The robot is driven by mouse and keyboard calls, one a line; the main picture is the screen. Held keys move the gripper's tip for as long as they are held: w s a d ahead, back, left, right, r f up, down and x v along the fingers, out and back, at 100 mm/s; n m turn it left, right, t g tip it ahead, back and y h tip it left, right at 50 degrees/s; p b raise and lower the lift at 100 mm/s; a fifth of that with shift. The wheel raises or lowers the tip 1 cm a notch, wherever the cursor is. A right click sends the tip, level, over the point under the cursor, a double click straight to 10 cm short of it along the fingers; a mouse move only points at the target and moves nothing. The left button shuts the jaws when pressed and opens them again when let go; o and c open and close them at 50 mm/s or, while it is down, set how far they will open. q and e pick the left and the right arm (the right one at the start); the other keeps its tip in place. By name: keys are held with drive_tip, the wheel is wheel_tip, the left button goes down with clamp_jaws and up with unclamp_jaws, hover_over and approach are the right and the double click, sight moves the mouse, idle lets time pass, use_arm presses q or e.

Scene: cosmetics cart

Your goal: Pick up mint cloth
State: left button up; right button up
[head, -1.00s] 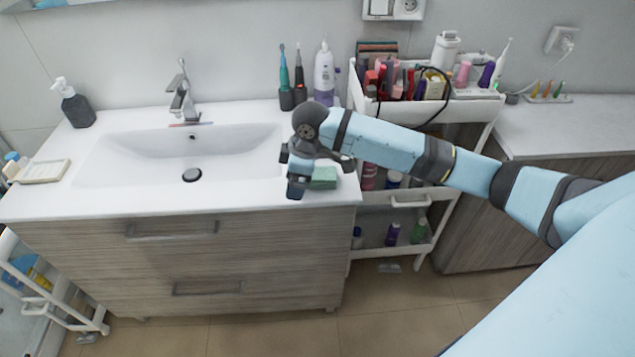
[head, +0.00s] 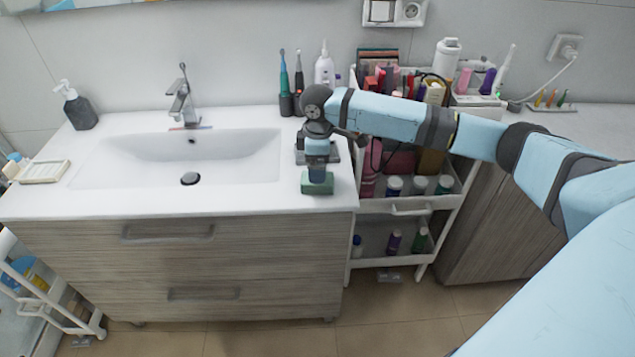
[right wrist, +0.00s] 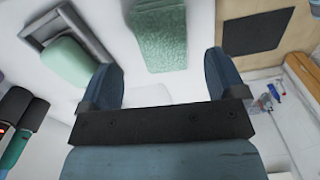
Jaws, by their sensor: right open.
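The mint cloth (head: 317,188) is a small green folded block lying on the white counter near its front right corner. In the right wrist view the cloth (right wrist: 158,38) has a rough, towel-like face and lies ahead of the fingertips, roughly in line with the gap between them. My right gripper (head: 317,172) points down at the cloth and partly covers it in the head view. In the wrist view its two fingers (right wrist: 163,72) are spread with nothing between them. My left gripper is in neither view.
A grey dish (right wrist: 88,30) with a pale green soap bar (right wrist: 68,62) sits close beside the cloth. Toothbrushes (head: 291,82) stand behind. The sink (head: 180,160) is left; a loaded white cart (head: 408,207) stands right of the counter edge.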

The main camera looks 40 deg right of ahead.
wheel_tip(320, 180, down, 5)
drive_tip(key=shift+s+a+f, duration=0.1)
drive_tip(key=shift+f, duration=0.05)
drive_tip(key=c, duration=1)
